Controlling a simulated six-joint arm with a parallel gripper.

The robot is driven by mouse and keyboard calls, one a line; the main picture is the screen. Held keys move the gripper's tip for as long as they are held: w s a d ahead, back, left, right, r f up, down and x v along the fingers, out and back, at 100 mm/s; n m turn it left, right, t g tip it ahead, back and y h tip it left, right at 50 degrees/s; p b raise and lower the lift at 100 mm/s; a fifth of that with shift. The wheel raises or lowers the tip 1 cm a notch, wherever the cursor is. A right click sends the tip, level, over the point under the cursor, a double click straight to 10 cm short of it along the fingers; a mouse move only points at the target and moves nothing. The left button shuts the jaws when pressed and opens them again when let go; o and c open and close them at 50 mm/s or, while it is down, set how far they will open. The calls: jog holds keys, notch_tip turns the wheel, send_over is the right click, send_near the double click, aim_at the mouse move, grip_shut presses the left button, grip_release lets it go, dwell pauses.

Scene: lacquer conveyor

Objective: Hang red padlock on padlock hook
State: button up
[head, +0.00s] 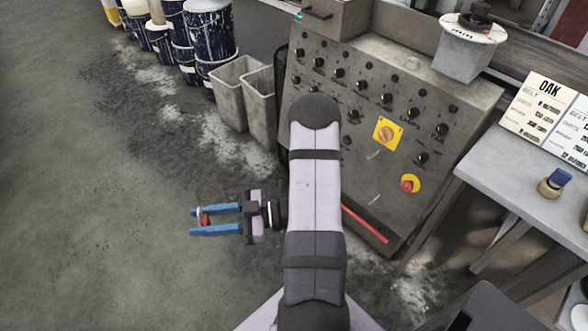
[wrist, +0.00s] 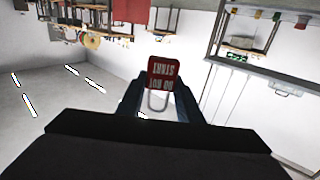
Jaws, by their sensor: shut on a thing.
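The red padlock (wrist: 164,70) is held between the two blue fingers of my gripper (head: 197,220). In the wrist view its red body carries white lettering that reads upside down, and its pale metal shackle points towards the gripper's palm. In the head view the padlock (head: 204,219) shows as a small red and whitish piece between the fingertips. My gripper points left, over the floor and clear of the control panel. It also shows in the wrist view (wrist: 160,96), shut on the padlock. I cannot make out the padlock hook in either view.
A sloped control panel (head: 372,75) with black knobs, a yellow-plated switch (head: 387,134) and a red button (head: 410,184) stands right of my arm. Grey bins (head: 236,88) and dark paint drums (head: 209,35) stand behind. A workbench (head: 518,185) is at right. The left floor is clear.

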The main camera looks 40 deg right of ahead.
jog(key=shift+a+f+b, duration=0.2)
jog(key=shift+f+b, duration=0.25)
jog(key=w+d+f+m+t+h+b, duration=0.45)
jog(key=w+d+h, duration=0.2)
jog(key=w, duration=0.35)
jog(key=w+d+f+m+h, duration=0.1)
jog(key=w+d+m+h, duration=0.1)
jog(key=d+m+h, duration=0.6)
jog(key=w+d+f+m+h, duration=0.15)
jog(key=d+h, duration=0.35)
jog(key=d, duration=0.7)
jog(key=s+d+m+g+h, duration=0.6)
jog(key=s+d+m+h, duration=0.25)
jog(key=d, duration=0.55)
jog(key=s+d+f+m+g+h, duration=0.1)
jog(key=s+d+m+g, duration=0.1)
jog(key=s, duration=0.5)
jog(key=s+d+f+m+g+h, duration=0.1)
jog(key=s+d+f+m+g, duration=0.1)
jog(key=s+m+g, duration=0.2)
jog(key=s+g, duration=0.3)
jog(key=s, duration=0.1)
jog(key=shift+d, duration=0.15)
